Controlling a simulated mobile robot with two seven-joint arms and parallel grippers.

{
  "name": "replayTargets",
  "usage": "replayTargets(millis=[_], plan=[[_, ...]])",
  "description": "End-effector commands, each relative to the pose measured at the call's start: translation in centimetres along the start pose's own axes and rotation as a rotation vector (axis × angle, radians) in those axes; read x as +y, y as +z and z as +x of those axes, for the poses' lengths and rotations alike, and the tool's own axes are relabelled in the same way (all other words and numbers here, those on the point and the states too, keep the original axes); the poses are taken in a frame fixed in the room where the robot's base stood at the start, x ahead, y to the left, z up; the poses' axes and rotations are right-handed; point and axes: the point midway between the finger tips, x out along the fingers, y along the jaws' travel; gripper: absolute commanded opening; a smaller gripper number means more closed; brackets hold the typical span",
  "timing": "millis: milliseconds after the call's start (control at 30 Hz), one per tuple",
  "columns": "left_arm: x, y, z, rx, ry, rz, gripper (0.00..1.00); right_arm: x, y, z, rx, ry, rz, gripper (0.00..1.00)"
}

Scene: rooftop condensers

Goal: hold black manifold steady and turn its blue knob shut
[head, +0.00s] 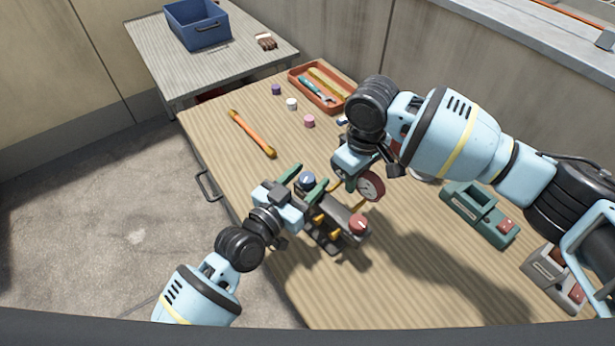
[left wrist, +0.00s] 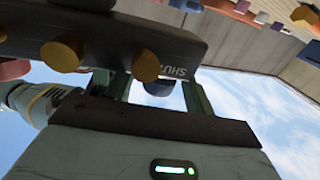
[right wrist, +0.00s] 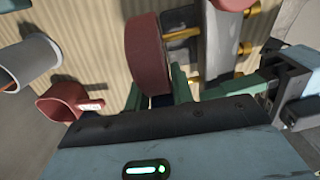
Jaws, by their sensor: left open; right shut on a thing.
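The black manifold (head: 325,236) stands on the table, with brass fittings, a red knob (head: 358,223) and a red-rimmed gauge (head: 371,186). Its blue knob (head: 307,180) is at its far left end. My left gripper (head: 302,183) is open, its fingers on either side of the blue knob. In the left wrist view the dark knob (left wrist: 158,88) shows between the fingers, beside the lettering "SHUT" on the manifold (left wrist: 120,38). My right gripper (right wrist: 158,97) is shut on the gauge (right wrist: 147,50), seen edge-on in the right wrist view; its contact is partly hidden.
A red tray (head: 320,88) of tools, an orange bar (head: 252,134) and small caps lie behind. A red mug (right wrist: 72,102) is near my right gripper. The table's front left is clear.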

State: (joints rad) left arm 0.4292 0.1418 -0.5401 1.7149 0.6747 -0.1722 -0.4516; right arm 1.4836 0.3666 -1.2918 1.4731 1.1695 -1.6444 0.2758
Motion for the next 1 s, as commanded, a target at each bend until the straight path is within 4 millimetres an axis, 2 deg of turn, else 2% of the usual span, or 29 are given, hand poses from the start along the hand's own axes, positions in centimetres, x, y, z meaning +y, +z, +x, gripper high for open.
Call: replayTargets(millis=[367,700,1000], plan=[[0.02,0.0,0.59,0.0,0.0,0.001,0.54,0.0,-0.05,-0.09,0.002,0.0,0.0,0.0],[0.01,0.01,0.57,-0.001,0.0,0.001,0.1,0.0,-0.05,-0.09,0.002,0.0,0.0,0.0],[0.27,-0.38,0.82,0.007,0.058,0.011,0.09,-0.01,-0.05,-0.09,0.002,0.0,0.0,0.0]])
